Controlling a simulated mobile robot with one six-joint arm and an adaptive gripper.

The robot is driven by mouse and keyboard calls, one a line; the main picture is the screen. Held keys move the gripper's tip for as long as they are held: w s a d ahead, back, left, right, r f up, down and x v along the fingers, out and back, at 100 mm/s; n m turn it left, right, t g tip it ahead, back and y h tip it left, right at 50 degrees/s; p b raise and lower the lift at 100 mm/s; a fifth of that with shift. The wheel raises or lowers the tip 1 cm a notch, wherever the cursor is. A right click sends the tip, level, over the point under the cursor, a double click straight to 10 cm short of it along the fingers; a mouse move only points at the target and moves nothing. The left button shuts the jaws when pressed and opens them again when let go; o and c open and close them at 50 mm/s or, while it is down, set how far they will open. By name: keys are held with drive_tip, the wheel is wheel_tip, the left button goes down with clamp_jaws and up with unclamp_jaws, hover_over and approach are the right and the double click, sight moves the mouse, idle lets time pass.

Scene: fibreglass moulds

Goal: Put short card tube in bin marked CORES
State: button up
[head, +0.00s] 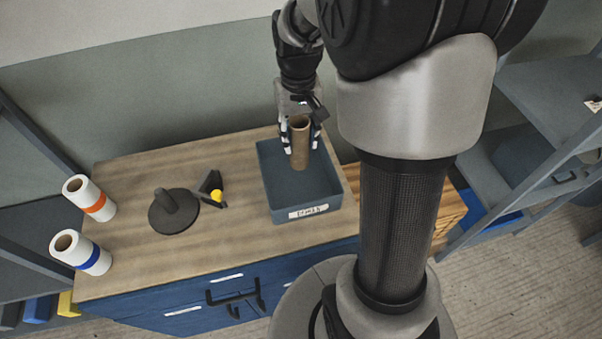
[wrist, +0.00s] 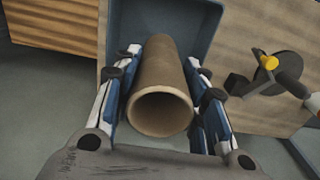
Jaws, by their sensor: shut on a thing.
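The short brown card tube (head: 301,154) is upright in my gripper (head: 300,147), which is shut on its sides. In the wrist view, the tube (wrist: 163,88) lies between the blue-and-white fingers (wrist: 165,65), with its open end towards the camera. The grey-blue open bin (head: 282,217) stands on the wooden-topped bench. The tube is over the bin's opening; I cannot tell how far its lower end is above the floor. A white label (head: 308,211) is on the bin's front, but its writing is not clearly legible. The bin also shows in the wrist view (wrist: 207,22).
A black round base with a post (head: 174,212) and a black piece with a yellow knob (head: 212,188) stand left of the bin. White rolls with orange (head: 95,203) and blue (head: 92,259) bands stand at the bench's left edge. Grey shelving (head: 560,90) is at right.

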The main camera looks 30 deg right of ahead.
wheel_tip(320, 180, down, 14)
drive_tip(key=b, duration=0.3)
drive_tip(key=shift+r, duration=0.15)
drive_tip(key=o, duration=1)
drive_tip(key=shift+c, duration=0.2)
wheel_tip(320, 180, up, 11)
drive_tip(key=p, duration=0.3)
drive_tip(key=s+a+r+n+t, duration=0.1)
drive_tip(key=s+a+r, duration=0.2)
drive_tip(key=r, duration=0.2)
drive_tip(key=s+a+r+t, duration=0.1)
drive_tip(key=s+a+r, duration=0.2)
drive_tip(key=r, duration=0.2)
drive_tip(key=s+a+r+n+t, duration=0.1)
drive_tip(key=s+a, duration=0.1)
drive_tip(key=s, duration=0.4)
drive_tip(key=s+a+r+n+t, duration=0.1)
drive_tip(key=s+a+r, duration=0.1)
drive_tip(key=s, duration=0.3)
drive_tip(key=shift+s+a+r+t, duration=0.3)
drive_tip(key=shift+s+a, duration=0.1)
drive_tip(key=shift+a, duration=0.45)
